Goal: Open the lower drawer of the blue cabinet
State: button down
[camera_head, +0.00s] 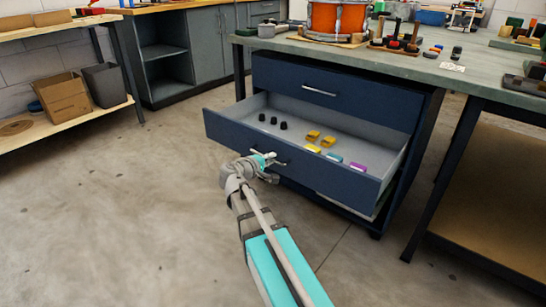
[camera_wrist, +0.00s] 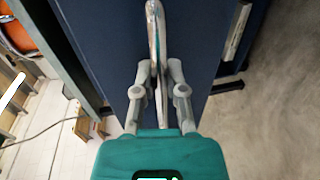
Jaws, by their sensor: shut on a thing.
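The blue cabinet (camera_head: 402,180) stands under the workbench. Its upper drawer (camera_head: 350,102) is shut, with a bar handle (camera_head: 320,91). The drawer below it (camera_head: 315,178) is pulled well out, and its grey inside shows. It holds several small black pieces (camera_head: 273,121) and yellow, blue and purple blocks (camera_head: 329,142). My gripper (camera_head: 265,160) is at this open drawer's front, shut on its handle. In the wrist view, my gripper (camera_wrist: 159,82) has its fingers on both sides of the long metal handle (camera_wrist: 156,35), against the blue front (camera_wrist: 110,60).
The workbench top (camera_head: 395,62) carries an orange drum (camera_head: 337,20) and small parts. A bench leg (camera_head: 445,175) stands right of the cabinet. Cardboard and grey bins (camera_head: 105,86) sit on a shelf at left. The floor (camera_head: 130,215) in front and left is clear.

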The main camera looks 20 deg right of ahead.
jog(key=shift+w, duration=0.3)
jog(key=c, duration=0.7)
grip_release()
jog(key=shift+s, duration=0.1)
jog(key=shift+s, duration=0.2)
